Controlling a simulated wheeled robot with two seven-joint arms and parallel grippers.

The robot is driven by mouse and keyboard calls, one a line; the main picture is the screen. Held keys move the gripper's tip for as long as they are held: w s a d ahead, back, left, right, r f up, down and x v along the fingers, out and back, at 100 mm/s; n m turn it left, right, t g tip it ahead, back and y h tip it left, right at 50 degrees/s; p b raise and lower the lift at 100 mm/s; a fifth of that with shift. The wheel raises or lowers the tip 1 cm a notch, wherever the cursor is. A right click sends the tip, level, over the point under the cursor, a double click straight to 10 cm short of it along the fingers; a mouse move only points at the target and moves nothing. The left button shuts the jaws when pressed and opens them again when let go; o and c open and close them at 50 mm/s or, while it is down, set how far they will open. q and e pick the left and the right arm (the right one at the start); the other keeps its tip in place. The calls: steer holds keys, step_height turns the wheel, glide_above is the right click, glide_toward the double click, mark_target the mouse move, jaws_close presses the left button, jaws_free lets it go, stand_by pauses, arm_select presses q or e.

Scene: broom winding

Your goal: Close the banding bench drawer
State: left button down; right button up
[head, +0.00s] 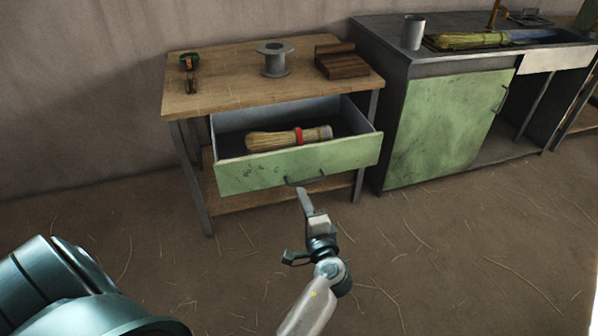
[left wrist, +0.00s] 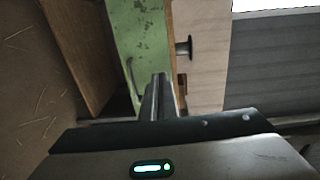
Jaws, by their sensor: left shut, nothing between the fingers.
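The banding bench (head: 220,92) has a wooden top and grey metal legs. Its green-fronted drawer (head: 250,175) is pulled out in the head view, with a dark handle (head: 306,178) low on the front. A straw broom head with a red band (head: 285,138) lies in the drawer. My left gripper (head: 305,200) is shut and empty, just in front of and below the handle. In the left wrist view the gripper (left wrist: 160,82) points toward the green drawer front (left wrist: 145,40), near the handle (left wrist: 131,75). I cannot tell whether it touches. My right gripper is not in view.
A spool (head: 273,60), a wooden block (head: 342,62) and a small green-handled tool (head: 190,68) are on the bench top. A bench with a green door (head: 450,125) stands close on the right. The straw-littered floor in front is clear.

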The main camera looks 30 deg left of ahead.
mark_target(285, 154)
arm_select(q)
steer(key=shift+s+a+r+y, duration=0.15)
steer(key=shift+r+y, duration=0.25)
steer(key=shift+r, duration=0.3)
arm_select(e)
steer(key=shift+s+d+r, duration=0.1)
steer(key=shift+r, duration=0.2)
